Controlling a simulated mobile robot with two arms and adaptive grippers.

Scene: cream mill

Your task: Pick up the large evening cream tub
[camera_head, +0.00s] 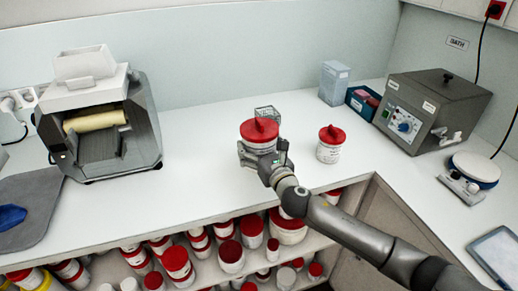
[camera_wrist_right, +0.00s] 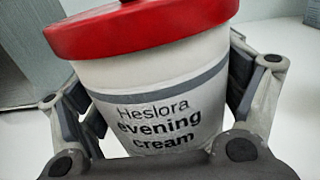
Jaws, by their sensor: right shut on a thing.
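The large evening cream tub is white with a red lid and a grey band (camera_wrist_right: 150,85); its label reads "Heslora evening cream". In the head view the tub (camera_head: 260,131) is at the middle of the white counter, its lower part partly hidden by my gripper. My right gripper (camera_head: 262,155) is shut on the tub, and in the wrist view its fingers (camera_wrist_right: 165,95) press on both sides of it. The tub looks slightly tilted in the wrist view. I cannot tell whether its base touches the counter. My left gripper is not in view.
Another red-lidded tub (camera_head: 330,145) stands just right of my gripper. A roller machine (camera_head: 98,120) stands left, a grey bath unit (camera_head: 432,110) right. Several red-lidded tubs (camera_head: 231,257) fill the shelf below. Counter left of the gripper is clear.

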